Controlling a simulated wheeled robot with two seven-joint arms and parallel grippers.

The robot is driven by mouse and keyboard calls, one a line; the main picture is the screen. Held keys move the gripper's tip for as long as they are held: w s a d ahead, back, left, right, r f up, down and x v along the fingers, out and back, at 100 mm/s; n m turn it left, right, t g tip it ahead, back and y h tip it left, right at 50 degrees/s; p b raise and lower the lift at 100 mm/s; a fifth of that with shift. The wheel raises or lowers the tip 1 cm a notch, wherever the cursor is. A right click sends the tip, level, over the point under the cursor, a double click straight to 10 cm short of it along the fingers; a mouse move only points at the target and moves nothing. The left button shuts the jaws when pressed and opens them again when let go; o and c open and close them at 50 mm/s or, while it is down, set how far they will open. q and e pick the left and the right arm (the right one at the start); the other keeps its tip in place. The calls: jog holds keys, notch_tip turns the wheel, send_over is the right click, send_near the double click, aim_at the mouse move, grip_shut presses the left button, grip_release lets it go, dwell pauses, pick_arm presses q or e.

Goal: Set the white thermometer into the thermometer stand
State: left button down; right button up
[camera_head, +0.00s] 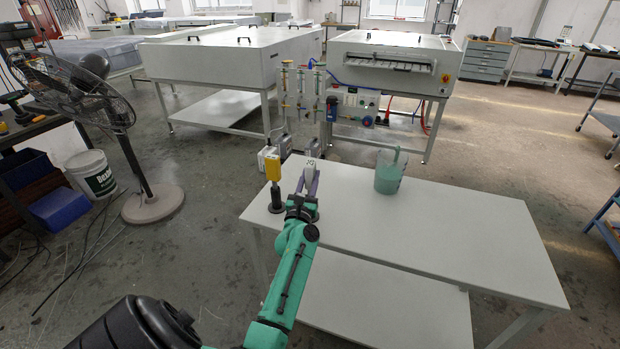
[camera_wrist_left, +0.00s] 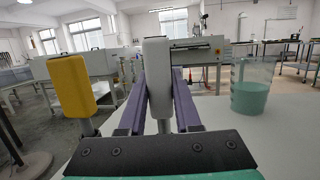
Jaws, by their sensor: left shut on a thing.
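The white thermometer (camera_head: 309,166) is upright between the purple fingers of my left gripper (camera_head: 308,182), over the near-left part of the white table. In the left wrist view its pale head (camera_wrist_left: 156,62) rises above the fingers and its thin stem runs down between them. My left gripper is shut on it. A yellow thermometer (camera_head: 272,166) stands upright just left of it on a dark round stand base (camera_head: 277,207). Another dark round shape is partly hidden by the gripper; I cannot tell whether the white thermometer's tip touches it. My right gripper is out of view.
A beaker of green liquid (camera_head: 388,178) stands on the white table (camera_head: 450,230) to the right of the gripper. The table's right side is clear. Tubing and gauges stand behind the far-left edge. A fan (camera_head: 75,90) stands at the left.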

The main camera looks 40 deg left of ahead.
aim_at(310, 163)
pick_arm(q)
grip_release()
notch_tip(310, 163, up, 6)
jog(key=p, duration=0.6)
jog(key=shift+r, duration=0.15)
dwell(0.5)
